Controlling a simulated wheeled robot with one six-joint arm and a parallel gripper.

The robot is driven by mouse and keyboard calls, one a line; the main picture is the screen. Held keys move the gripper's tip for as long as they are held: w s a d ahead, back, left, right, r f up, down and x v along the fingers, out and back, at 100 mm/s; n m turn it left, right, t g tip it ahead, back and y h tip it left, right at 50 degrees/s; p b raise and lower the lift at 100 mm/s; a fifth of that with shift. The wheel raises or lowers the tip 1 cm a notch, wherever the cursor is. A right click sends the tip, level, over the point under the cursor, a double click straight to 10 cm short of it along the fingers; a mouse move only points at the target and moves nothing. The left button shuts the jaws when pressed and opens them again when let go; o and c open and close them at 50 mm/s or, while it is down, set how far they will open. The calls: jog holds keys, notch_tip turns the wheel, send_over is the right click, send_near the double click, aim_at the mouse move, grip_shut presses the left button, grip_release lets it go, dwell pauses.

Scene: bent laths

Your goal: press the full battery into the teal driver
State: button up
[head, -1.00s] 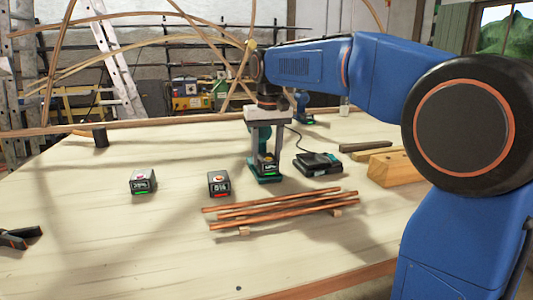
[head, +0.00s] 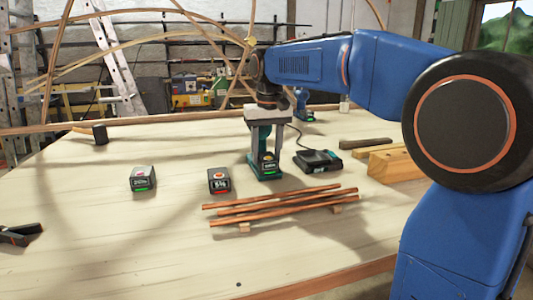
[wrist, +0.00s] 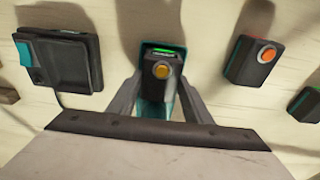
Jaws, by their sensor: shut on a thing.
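The teal driver (head: 257,166) stands on the bench, with its teal base on the wood. A dark battery with a lit green bar (head: 269,165) is at the driver, between my fingers. My gripper (head: 268,150) points down and is shut on this battery. In the wrist view the battery (wrist: 161,70) shows a yellow button and green light, with teal of the driver (wrist: 152,108) around it. My fingers (wrist: 160,92) lie on both sides. I cannot tell how deep the battery sits in the driver.
A black charger (head: 318,161) stands close on the right. A red-lit battery (head: 219,180) and a green-lit battery (head: 142,178) stand to the left. Copper-coloured rods (head: 280,207) lie in front on small blocks. Another driver (head: 303,105) stands behind. The front-left bench is mostly clear.

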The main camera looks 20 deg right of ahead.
jog(key=shift+f, duration=0.5)
dwell(0.4)
jog(key=o, duration=1.4)
jog(key=shift+r, duration=3.5)
